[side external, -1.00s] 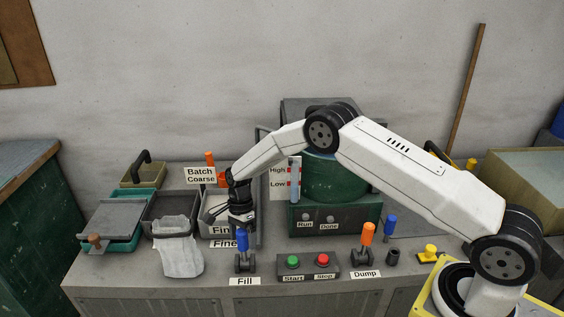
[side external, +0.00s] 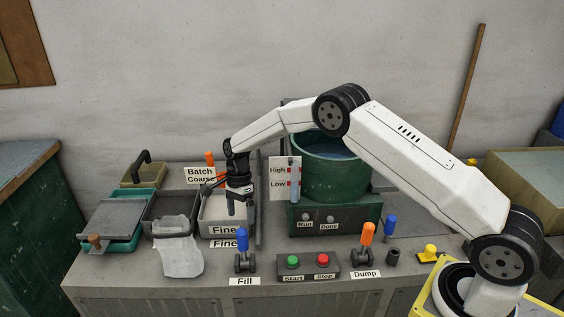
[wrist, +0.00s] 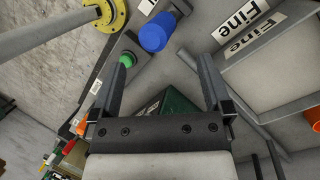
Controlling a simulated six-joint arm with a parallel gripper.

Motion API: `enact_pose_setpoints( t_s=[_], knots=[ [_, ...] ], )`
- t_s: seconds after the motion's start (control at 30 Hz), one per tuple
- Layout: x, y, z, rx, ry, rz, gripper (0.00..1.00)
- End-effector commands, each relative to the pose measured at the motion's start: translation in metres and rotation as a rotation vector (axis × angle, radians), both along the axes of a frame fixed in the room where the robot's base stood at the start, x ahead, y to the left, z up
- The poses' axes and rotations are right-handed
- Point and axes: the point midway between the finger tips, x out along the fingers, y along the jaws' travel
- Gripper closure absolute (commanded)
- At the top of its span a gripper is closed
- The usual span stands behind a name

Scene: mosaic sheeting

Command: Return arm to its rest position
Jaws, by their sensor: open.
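My gripper (side external: 239,207) points down above the table, by the tray labelled Fine (side external: 215,229) and behind the blue Fill lever (side external: 242,240). In the wrist view its two fingers (wrist: 166,72) are spread apart with nothing between them. The lever's blue knob (wrist: 154,33) lies beyond the fingertips there, apart from them. My arm is bent at a raised elbow in front of the back wall, not folded.
A green drum (side external: 336,182) stands to the right of my gripper, under my arm. Start (side external: 292,262) and Stop (side external: 323,261) buttons and the orange Dump lever (side external: 367,234) are in front. A grey bin (side external: 155,205) with a pale bag (side external: 180,260) is to the left.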

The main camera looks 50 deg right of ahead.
Motion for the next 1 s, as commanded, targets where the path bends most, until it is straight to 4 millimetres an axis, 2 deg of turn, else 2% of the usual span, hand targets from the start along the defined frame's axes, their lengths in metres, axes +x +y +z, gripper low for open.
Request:
enact_pose_setpoints(
  t_s=[0.33,0.53,0.77,1.0],
  knots=[
    [-0.001,-0.001,0.006,-0.001,-0.008,0.015,0.00],
    [-0.009,-0.004,0.019,-0.002,-0.053,0.099,0.00],
    [-0.033,-0.010,0.044,-0.010,-0.149,0.293,0.00],
    [-0.069,-0.017,0.070,-0.030,-0.252,0.533,0.00]
  ],
)
